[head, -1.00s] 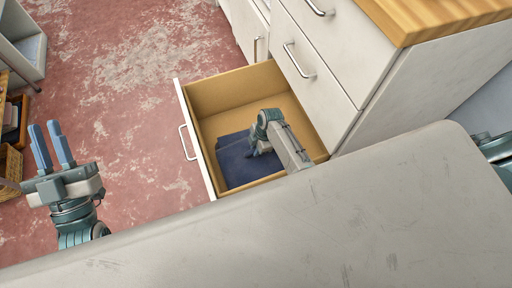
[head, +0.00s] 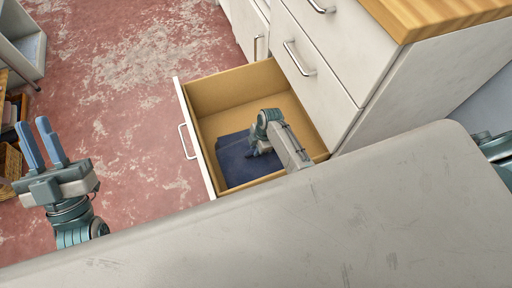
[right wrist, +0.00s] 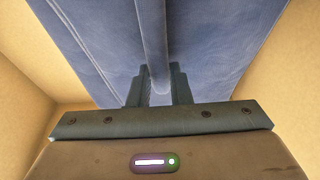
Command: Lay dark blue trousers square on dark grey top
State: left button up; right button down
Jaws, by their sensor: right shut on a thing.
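The dark blue trousers (head: 235,163) lie folded on the bottom of the open drawer (head: 209,163). My right gripper (head: 252,154) reaches down into the drawer. In the right wrist view my right gripper (right wrist: 160,92) is shut on a raised fold of the trousers (right wrist: 100,45), and the cloth spreads out on both sides of it. My left gripper (head: 38,142) is at the left over the floor, with its two blue fingers pointing up, apart and empty. No dark grey top can be made out for certain.
A pale, scuffed surface (head: 300,235) fills the foreground in front of the drawer. The white cabinet with a wooden top (head: 435,15) stands behind and right. Shelving with baskets (head: 12,160) is at the far left. The red floor (head: 130,80) is clear.

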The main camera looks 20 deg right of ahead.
jog(key=shift+f, duration=0.1)
jog(key=c, duration=1.3)
grip_release()
jog(key=shift+o, duration=0.2)
